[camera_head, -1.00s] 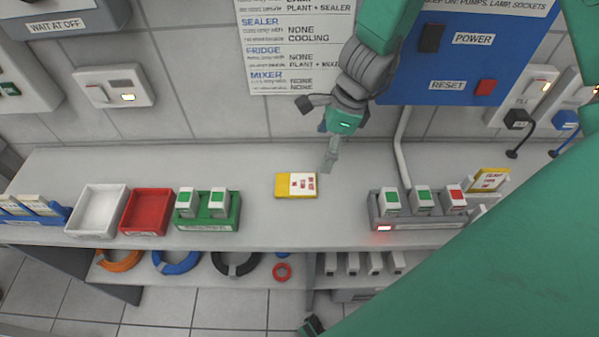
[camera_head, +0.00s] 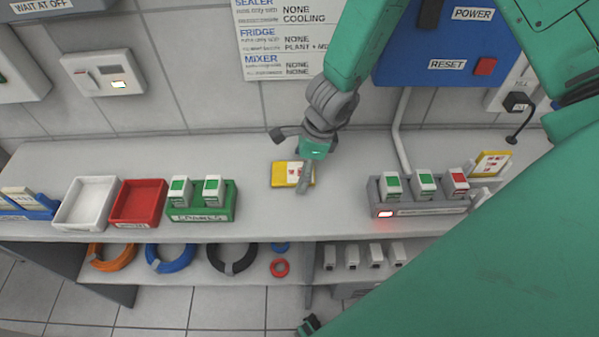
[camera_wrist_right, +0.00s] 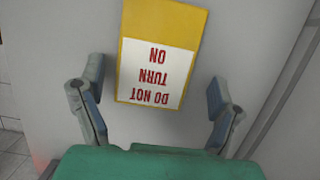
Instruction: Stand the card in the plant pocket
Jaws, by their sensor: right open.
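The card, yellow and white with red "DO NOT TURN ON" lettering, lies flat on the bench in the head view (camera_head: 281,174). It also shows in the right wrist view (camera_wrist_right: 155,30), where its text is upside down. My right gripper (camera_head: 304,180) is over the card's right part in the head view. In the wrist view my right gripper (camera_wrist_right: 155,85) is open, with the card's lower end between and beyond its fingers; nothing is held. I cannot tell which holder is the plant pocket. My left gripper cannot be made out.
A similar yellow card (camera_head: 491,163) stands tilted at the right end of the grey rack (camera_head: 424,209). A green rack (camera_head: 202,214), red tray (camera_head: 139,222), white tray (camera_head: 70,218) and blue holder (camera_head: 45,213) line the left. Bench (camera_head: 330,220) around the card is clear.

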